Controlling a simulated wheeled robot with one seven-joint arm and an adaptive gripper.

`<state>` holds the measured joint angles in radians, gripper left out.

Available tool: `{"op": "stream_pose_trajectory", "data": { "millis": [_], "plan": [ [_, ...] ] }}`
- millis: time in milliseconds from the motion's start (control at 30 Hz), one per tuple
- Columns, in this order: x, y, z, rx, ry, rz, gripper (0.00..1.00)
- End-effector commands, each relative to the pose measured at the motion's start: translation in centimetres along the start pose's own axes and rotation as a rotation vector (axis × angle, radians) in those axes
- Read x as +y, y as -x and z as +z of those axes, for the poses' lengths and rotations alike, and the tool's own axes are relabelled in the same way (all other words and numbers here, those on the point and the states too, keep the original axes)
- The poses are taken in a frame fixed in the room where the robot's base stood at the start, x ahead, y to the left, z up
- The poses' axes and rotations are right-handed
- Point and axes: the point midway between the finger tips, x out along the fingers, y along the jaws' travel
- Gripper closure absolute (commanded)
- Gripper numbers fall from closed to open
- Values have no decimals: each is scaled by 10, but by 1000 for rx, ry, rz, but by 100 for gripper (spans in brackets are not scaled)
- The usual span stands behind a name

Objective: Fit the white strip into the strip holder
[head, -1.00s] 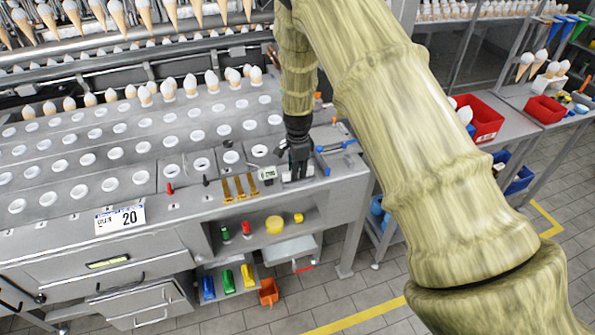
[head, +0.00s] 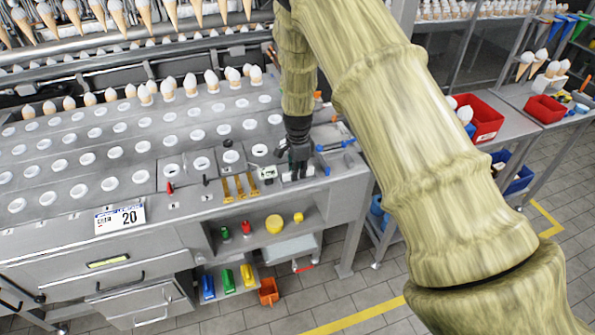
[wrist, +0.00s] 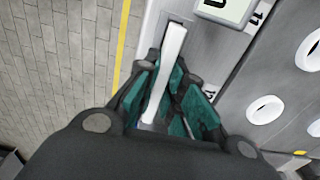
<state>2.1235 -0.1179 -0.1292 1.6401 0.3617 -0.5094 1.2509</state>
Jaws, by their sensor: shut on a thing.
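The white strip (wrist: 165,75) is long and narrow in the wrist view. It runs from between the teal-padded fingers of my gripper (wrist: 170,90) out toward the metal edge. My gripper is shut on it. The strip's far end lies over a darker patch on the grey metal top; I cannot tell whether this is the strip holder or whether the strip is seated in it. In the head view my gripper (head: 299,160) is low over the right front corner of the grey machine, and white parts show around its fingers.
A small display device (head: 267,173) sits just left of my gripper, with brass-coloured pieces (head: 240,187) beyond it. Blue-handled tools (head: 335,145) lie to the right. Round holes with white rims (wrist: 264,109) fill the metal top. A red bin (head: 480,120) stands farther right.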

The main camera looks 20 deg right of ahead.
Motion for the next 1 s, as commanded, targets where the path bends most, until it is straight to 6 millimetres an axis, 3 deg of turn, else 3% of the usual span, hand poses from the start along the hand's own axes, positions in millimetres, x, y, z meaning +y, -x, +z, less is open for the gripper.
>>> {"op": "stream_pose_trajectory", "data": {
  "millis": [633,667,767,1000],
  "plan": [
    [0,-8,0,0,0,0,100],
    [0,-7,0,0,0,0,84],
    [0,-7,0,0,0,0,66],
    [0,-7,0,0,0,0,65]
  ]
}}
